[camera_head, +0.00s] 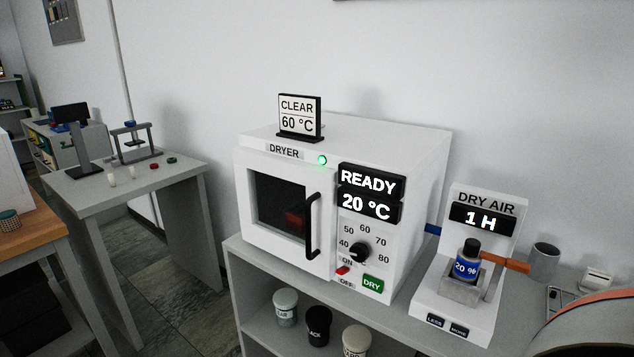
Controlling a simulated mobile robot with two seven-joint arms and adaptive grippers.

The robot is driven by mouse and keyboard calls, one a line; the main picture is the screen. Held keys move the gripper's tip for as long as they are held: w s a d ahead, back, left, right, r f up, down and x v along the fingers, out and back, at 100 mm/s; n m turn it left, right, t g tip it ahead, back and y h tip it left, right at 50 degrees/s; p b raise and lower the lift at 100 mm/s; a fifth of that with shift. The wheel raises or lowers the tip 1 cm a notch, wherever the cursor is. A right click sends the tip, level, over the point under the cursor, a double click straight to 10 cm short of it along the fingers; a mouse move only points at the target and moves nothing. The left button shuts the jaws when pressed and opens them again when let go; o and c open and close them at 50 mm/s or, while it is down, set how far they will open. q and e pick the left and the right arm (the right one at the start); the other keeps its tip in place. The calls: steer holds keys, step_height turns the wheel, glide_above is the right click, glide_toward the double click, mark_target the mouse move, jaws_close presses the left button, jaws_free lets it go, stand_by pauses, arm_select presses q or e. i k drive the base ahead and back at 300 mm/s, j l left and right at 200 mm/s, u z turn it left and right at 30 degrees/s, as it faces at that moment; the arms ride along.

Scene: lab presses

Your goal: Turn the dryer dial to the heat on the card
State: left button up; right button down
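The white dryer (290,158) stands on a grey bench, its door shut and a green lamp lit. The card (299,117) on its top reads "CLEAR 60 °C". The dryer display (370,193) reads "READY 20 °C". The black dial (360,251) sits below it, ringed by the numbers 40 to 80, with 60 at the top. Its pointer is too small to read for certain. Neither of my grippers is in view.
A red switch (343,270) and green DRY button (373,284) sit below the dial. The black door handle (312,226) juts out left of it. A dry air unit (465,318) with a blue bottle (466,268) stands right. Several jars are on the shelf below.

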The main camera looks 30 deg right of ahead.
mark_target(359, 252)
steer(key=z, duration=1.25)
